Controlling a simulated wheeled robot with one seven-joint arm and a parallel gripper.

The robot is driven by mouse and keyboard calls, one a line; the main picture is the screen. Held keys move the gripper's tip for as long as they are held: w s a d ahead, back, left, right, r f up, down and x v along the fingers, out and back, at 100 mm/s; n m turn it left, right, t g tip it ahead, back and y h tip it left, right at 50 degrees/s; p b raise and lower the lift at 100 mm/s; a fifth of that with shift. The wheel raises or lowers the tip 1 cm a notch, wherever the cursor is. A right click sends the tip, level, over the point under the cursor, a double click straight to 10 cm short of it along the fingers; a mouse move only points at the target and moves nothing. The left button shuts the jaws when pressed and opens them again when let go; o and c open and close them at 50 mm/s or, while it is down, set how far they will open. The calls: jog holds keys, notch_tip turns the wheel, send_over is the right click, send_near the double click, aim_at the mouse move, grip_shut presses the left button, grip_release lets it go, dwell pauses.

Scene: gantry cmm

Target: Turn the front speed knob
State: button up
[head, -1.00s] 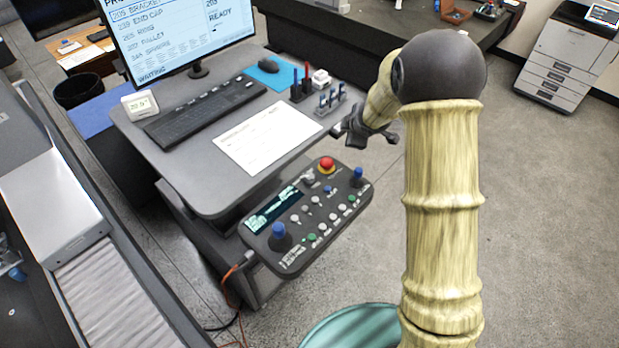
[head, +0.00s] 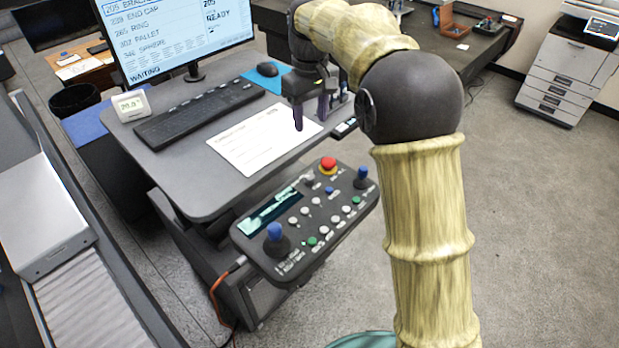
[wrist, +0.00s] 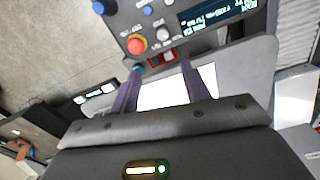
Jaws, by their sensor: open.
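The control panel (head: 290,252) is a dark box with a screen, joysticks and buttons, mounted at the desk's near right edge. A small grey knob (head: 309,181) sits on it between the red mushroom button (head: 328,165) and the screen; its label is too small to read. In the wrist view the red button (wrist: 137,44) and the grey knob (wrist: 168,54) show just beyond the fingertips. My gripper (head: 311,116) points down over the desk's right side, behind and above the panel. Its purple fingers (wrist: 161,72) are apart with nothing gripped.
The desk holds a paper sheet (head: 262,140), a keyboard (head: 200,115), a mouse (head: 267,69) and a monitor (head: 175,40). Blue-topped joysticks (head: 275,240) stand up from the panel.

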aim_at(310, 176)
jog(key=shift+s+a+r, duration=0.15)
jog(key=shift+s, duration=0.05)
notch_tip(310, 176, down, 18)
jog(key=p, duration=0.2)
jog(key=shift+r+p, duration=0.25)
jog(key=shift+p, duration=0.1)
dwell(0.3)
jog(key=c, duration=1)
